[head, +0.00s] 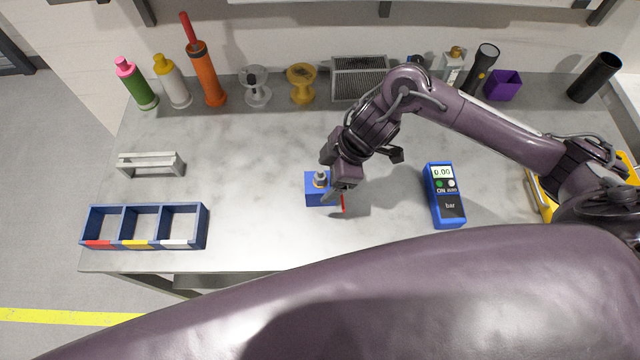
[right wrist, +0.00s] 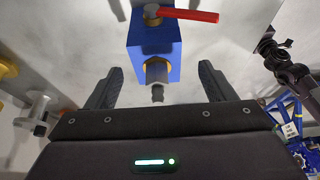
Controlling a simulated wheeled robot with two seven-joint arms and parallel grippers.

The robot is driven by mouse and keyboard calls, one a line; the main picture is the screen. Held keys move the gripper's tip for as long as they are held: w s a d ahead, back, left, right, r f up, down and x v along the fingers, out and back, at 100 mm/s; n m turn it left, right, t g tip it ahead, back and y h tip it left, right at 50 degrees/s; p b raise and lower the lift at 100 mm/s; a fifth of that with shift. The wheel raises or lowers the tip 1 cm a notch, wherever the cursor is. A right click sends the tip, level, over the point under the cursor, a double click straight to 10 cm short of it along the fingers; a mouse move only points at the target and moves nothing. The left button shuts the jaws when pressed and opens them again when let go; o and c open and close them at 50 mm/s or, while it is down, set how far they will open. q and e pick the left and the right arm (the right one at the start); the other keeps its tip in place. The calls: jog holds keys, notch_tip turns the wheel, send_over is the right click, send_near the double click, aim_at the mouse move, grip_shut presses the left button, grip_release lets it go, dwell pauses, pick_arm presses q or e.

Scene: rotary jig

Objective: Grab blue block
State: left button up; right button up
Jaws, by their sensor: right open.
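The blue block (head: 313,193) stands on the grey table near its middle. It has a metal fitting on top and a red lever at its right side. In the right wrist view the blue block (right wrist: 155,45) shows its red lever (right wrist: 190,15) and a metal stem pointing toward my gripper. My right gripper (head: 340,190) is beside the block at its right and partly covers it. In the right wrist view my right gripper (right wrist: 158,88) is open, with the stem between its fingers and the block's body beyond them. My left gripper is not in view.
A blue gauge (head: 445,195) lies right of the block. A three-part blue tray (head: 145,243) and a grey bracket (head: 150,165) are at the left. Bottles, spools, a vent box (head: 360,78) and a purple cup (head: 503,86) line the back. The table between is clear.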

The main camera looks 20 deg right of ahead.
jog(key=x, duration=0.4)
jog(key=shift+w+f, duration=0.2)
jog(key=shift+w, duration=0.05)
jog(key=shift+r, duration=0.1)
jog(key=c, duration=1.4)
